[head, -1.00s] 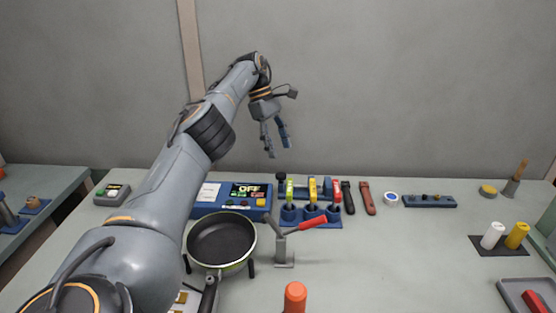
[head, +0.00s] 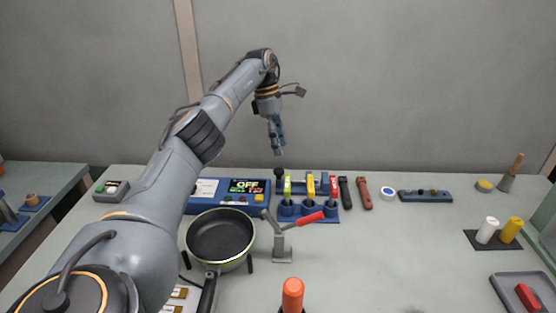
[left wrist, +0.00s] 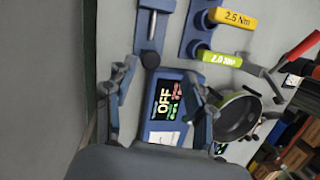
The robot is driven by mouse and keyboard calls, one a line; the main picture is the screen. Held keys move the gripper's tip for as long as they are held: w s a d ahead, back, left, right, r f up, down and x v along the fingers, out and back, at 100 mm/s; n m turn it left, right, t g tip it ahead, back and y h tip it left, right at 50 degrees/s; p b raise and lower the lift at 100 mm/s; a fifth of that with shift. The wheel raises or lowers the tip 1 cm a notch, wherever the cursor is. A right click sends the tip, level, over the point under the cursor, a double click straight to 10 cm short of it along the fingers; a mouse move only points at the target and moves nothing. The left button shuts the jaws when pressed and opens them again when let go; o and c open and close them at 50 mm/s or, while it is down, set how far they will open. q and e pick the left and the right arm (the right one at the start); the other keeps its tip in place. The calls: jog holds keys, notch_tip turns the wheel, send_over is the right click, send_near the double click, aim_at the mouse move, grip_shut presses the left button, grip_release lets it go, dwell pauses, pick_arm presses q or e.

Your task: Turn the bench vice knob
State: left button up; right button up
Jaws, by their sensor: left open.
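The bench vice seems to be the blue piece (left wrist: 144,35) with a metal bar at the top of the left wrist view. Its dark round knob (left wrist: 151,61) shows at its lower end. In the head view the dark knob (head: 279,174) stands beside the coloured drivers, the vice body mostly hidden behind them. My left gripper (head: 278,150) is open and empty, pointing down above and behind the knob. In the left wrist view its fingers (left wrist: 160,75) are spread, with the knob seen between the fingertips. My right gripper is not in view.
A blue box with an OFF display (head: 245,188) stands left of the driver rack (head: 300,216). A pan (head: 220,238) and a red-handled clamp (head: 284,245) are in front. An orange handle (head: 293,295) rises at the front. The middle right of the table is clear.

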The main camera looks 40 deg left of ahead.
pick_arm(q)
jog(key=n, duration=0.2)
jog(key=n+y, duration=0.1)
jog(key=shift+s+d+f+n+p, duration=0.15)
jog(key=shift+s+n+p, duration=0.15)
jog(key=shift+p, duration=0.1)
jog(key=shift+s+d+n+y, duration=0.15)
jog(key=shift+n+y, duration=0.25)
jog(key=shift+n, duration=0.5)
jog(key=s+r+n+t+y+p, duration=0.1)
jog(key=n, duration=0.2)
jog(key=n+t+y+p, duration=0.2)
jog(key=n+t, duration=0.1)
jog(key=n, duration=0.6)
send_near(279, 170)
jog(key=shift+y, duration=0.3)
jog(key=p+x, duration=0.1)
jog(key=x, duration=0.7)
jog(key=shift+d+f+p, duration=0.15)
jog(key=shift+d+p, duration=0.05)
jog(key=shift+p, duration=0.15)
grip_shut()
